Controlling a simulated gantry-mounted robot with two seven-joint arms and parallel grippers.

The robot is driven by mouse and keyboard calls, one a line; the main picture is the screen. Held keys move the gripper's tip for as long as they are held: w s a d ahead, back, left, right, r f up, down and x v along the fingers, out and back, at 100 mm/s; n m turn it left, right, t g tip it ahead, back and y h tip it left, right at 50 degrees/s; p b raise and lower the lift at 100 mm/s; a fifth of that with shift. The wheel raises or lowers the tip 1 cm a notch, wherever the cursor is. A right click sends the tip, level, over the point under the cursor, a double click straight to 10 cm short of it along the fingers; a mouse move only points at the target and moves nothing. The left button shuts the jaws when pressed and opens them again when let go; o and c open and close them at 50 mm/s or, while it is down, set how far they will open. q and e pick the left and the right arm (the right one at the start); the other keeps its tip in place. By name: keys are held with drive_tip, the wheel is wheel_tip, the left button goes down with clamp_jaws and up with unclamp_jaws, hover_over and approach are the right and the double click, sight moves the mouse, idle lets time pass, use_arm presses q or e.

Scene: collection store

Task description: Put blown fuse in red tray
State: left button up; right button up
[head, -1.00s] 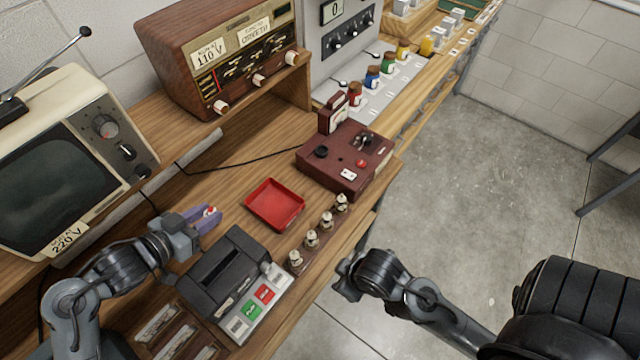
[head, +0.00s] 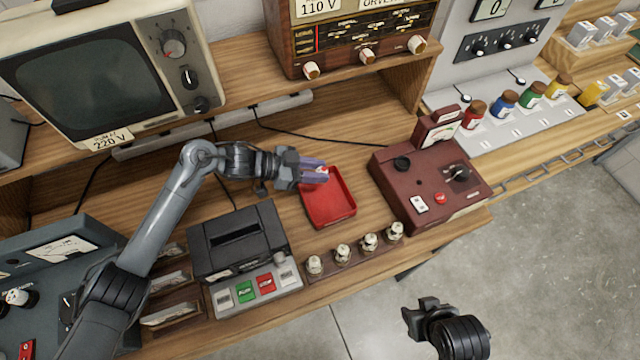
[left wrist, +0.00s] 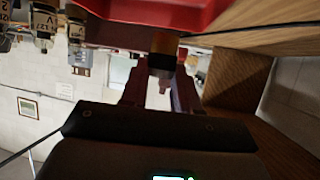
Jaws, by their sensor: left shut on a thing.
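The red tray (head: 330,207) is a shallow open square on the wooden bench, left of the maroon meter box. My left gripper (head: 315,174) is over the tray's back left corner. It is shut on a small fuse (head: 323,171), of which only a pale and red bit shows between the purple fingers. In the left wrist view the held fuse (left wrist: 162,52) has an orange-brown band and a dark end, and the tray's red edge (left wrist: 150,10) is close by. Whether it touches the tray is unclear. My right gripper (head: 424,312) hangs over the floor, off the bench front; its jaws are unclear.
Several white ceramic fuses (head: 342,252) stand in a row on a strip before the tray. A black device (head: 240,240) with green and red buttons is to the left. The maroon meter box (head: 425,190) is to the right. A wooden radio (head: 350,40) stands on the shelf behind.

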use_arm(q)
drive_tip(key=shift+f+b, duration=0.4)
drive_tip(key=shift+f, duration=2.25)
drive_tip(key=shift+f, duration=0.2)
drive_tip(key=o, duration=1)
drive_tip(key=shift+o, duration=0.2)
